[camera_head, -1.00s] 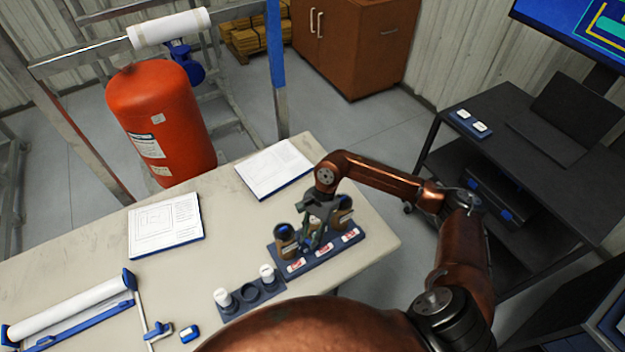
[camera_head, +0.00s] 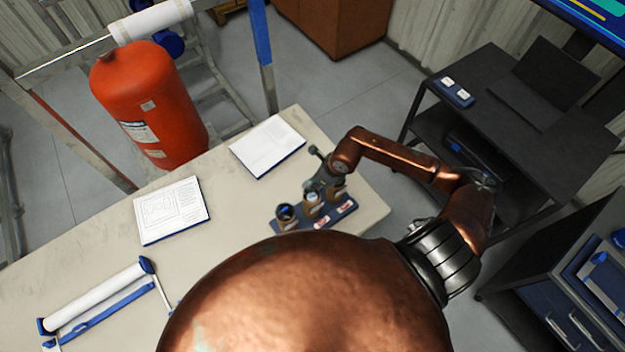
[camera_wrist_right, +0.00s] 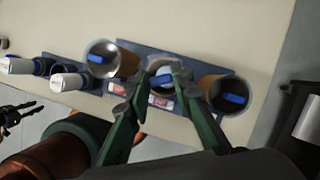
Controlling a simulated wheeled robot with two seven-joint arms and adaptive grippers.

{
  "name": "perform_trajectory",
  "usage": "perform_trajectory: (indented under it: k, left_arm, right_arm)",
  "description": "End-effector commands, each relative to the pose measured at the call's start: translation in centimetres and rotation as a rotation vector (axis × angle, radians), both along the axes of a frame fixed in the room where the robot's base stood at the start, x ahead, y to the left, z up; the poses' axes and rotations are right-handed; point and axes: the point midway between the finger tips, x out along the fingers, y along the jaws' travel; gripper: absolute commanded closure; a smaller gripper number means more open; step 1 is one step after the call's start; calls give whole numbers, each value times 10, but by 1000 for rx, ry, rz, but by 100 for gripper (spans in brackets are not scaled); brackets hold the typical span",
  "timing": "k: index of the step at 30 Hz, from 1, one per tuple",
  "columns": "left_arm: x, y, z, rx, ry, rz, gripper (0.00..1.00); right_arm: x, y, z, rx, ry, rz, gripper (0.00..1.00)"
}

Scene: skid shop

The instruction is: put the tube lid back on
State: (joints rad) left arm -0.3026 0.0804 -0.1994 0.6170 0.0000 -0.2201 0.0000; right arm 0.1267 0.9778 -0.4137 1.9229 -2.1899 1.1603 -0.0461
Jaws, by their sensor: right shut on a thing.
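A blue rack (camera_head: 333,218) holds three brown tubes near the table's right end. The left tube (camera_head: 286,213) and the right tube (camera_wrist_right: 228,92) have open tops, with blue pieces visible at them. My right gripper (camera_wrist_right: 160,80) is shut on a white lid (camera_wrist_right: 160,70) at the mouth of the middle tube (camera_head: 313,205); I cannot tell whether the lid is seated. My right gripper also shows in the head view (camera_head: 314,186). Part of a dark gripper, apparently my left (camera_wrist_right: 18,112), shows at the wrist view's left edge; its opening is unclear.
A lid holder (camera_wrist_right: 43,67) left of the rack carries two white lids (camera_wrist_right: 18,66) (camera_wrist_right: 70,82) with an empty socket between them. Papers (camera_head: 172,210) (camera_head: 268,146) lie on the table (camera_head: 120,245). A roll dispenser (camera_head: 97,295) stands at the left. A dark cart is to the right.

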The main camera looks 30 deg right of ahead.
Motion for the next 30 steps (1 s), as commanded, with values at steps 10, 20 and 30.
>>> perform_trajectory:
  k: [10, 20, 30]
  left_arm:
    - [0, 0, -18, 0, 1, -1, 71]
    - [4, -1, -38, -1, -5, -2, 71]
    - [5, -1, -38, -2, -7, -2, 71]
  right_arm:
    - [0, 1, -32, 1, 2, 3, 96]
    - [0, 1, -57, 0, 1, 4, 96]
    - [0, 1, -57, 0, 1, 4, 96]
